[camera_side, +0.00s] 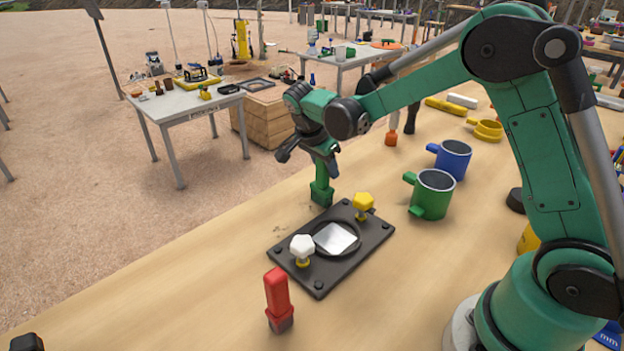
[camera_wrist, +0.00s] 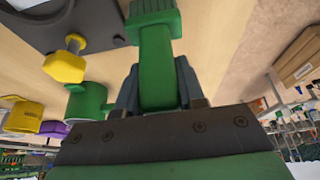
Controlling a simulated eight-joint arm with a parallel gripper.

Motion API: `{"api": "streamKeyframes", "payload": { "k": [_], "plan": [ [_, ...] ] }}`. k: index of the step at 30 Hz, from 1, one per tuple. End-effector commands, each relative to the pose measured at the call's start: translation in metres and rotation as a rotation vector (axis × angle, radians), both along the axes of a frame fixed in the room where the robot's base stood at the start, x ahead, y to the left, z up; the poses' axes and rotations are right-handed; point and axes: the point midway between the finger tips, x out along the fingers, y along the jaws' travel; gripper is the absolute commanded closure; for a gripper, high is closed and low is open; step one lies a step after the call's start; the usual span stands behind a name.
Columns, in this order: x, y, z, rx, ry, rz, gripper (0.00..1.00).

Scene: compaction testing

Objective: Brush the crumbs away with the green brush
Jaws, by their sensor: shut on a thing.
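My gripper (camera_side: 322,160) is shut on the green brush (camera_side: 321,190) and holds it upright, with its head low at the table beside the far corner of the black plate (camera_side: 318,284). In the wrist view the green brush (camera_wrist: 157,70) stands between the fingers of my gripper (camera_wrist: 156,88). Small dark specks, which look like the crumbs (camera_side: 290,213), lie on the wood left of the brush. I cannot tell whether the brush touches the table.
The plate carries a white knob (camera_side: 302,246) and a yellow knob (camera_side: 363,203). A red brush-like block (camera_side: 278,295) stands in front. A green mug (camera_side: 432,197) and a blue mug (camera_side: 452,158) stand to the right.

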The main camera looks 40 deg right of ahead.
Motion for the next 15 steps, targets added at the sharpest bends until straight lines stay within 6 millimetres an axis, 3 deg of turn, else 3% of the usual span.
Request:
{"api": "streamKeyframes", "payload": {
  "k": [7, 15],
  "plan": [
    [-0.002, -0.013, -0.001, 0.000, 0.001, -0.001, 1.00],
    [-0.001, 0.004, -0.001, 0.001, 0.000, 0.002, 1.00]
  ]
}}
